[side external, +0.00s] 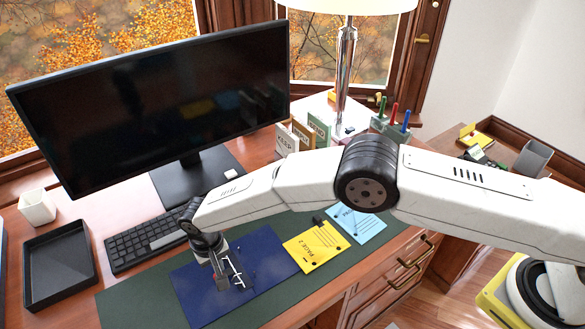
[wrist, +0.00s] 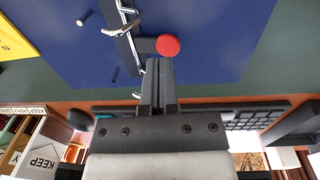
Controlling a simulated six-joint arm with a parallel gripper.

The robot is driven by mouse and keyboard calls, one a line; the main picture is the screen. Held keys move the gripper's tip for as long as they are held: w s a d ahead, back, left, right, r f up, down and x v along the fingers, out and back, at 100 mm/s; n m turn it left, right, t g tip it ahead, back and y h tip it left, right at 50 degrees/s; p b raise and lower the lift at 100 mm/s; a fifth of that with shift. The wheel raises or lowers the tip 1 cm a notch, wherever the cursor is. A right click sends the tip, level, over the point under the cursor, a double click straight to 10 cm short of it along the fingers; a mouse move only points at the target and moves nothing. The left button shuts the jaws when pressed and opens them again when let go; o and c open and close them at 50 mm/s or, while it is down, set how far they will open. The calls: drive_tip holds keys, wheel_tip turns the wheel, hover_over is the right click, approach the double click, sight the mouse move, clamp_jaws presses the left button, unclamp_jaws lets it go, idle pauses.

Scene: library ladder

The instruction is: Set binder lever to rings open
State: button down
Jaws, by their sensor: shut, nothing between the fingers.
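The blue binder (side external: 265,262) lies open flat on the green desk mat; its inside also fills the upper wrist view (wrist: 215,25). A dark metal ring strip (wrist: 128,50) with silver rings (wrist: 118,33) runs along it. I cannot tell whether the rings are open or closed. A lever with a round red knob (wrist: 168,45) sticks out from the strip. My gripper (wrist: 159,62) is shut and empty, its fingertips right at the red knob; I cannot tell if they touch it. In the side view my gripper (side external: 221,284) is low over the binder and partly hides the strip.
A yellow page (side external: 314,246) and a light blue page (side external: 358,226) lie right of the binder. A keyboard (side external: 145,240), black tray (side external: 58,264) and monitor (side external: 160,100) stand behind and left. Card holders (side external: 300,135) stand at the back.

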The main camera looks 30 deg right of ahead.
drive_tip(key=shift+d+r, duration=0.25)
drive_tip(key=shift+r, duration=0.95)
drive_tip(key=a+r, duration=0.7)
drive_tip(key=shift+d, duration=0.1)
